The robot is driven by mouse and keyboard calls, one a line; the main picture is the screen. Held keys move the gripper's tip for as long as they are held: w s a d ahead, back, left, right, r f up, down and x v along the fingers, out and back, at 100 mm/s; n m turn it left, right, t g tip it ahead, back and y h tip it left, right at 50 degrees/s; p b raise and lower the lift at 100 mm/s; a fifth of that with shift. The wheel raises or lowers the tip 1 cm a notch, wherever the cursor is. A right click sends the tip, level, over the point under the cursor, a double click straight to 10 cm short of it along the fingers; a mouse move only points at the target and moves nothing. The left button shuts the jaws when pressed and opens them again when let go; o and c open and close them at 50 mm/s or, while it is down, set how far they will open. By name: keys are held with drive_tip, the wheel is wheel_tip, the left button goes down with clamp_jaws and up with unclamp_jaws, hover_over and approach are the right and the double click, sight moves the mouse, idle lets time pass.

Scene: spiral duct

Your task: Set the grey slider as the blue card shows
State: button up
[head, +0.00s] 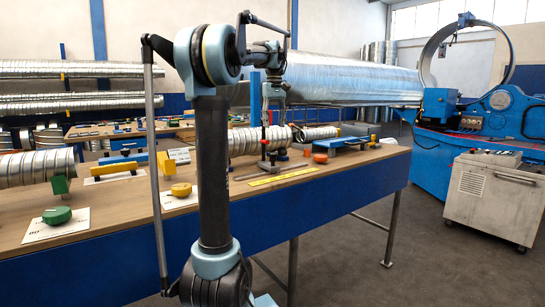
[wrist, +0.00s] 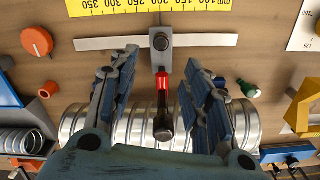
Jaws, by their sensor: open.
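In the head view my gripper (head: 274,95) is above the bench, over a small upright stand (head: 266,160). I cannot make out a blue card in either view.
A yellow ruler (wrist: 150,5) lies beyond the strip. An orange knob (wrist: 37,42) is at left, a green knob (wrist: 248,89) and a yellow piece (wrist: 303,105) at right. In the head view, a blue fixture (head: 342,145) and a yellow knob (head: 181,190) flank the stand.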

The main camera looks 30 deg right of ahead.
sight(273, 154)
wheel_tip(273, 154, down, 14)
drive_tip(key=shift+a+f, duration=0.15)
drive_tip(key=shift+f, duration=0.05)
idle(0.4)
clamp_jaws()
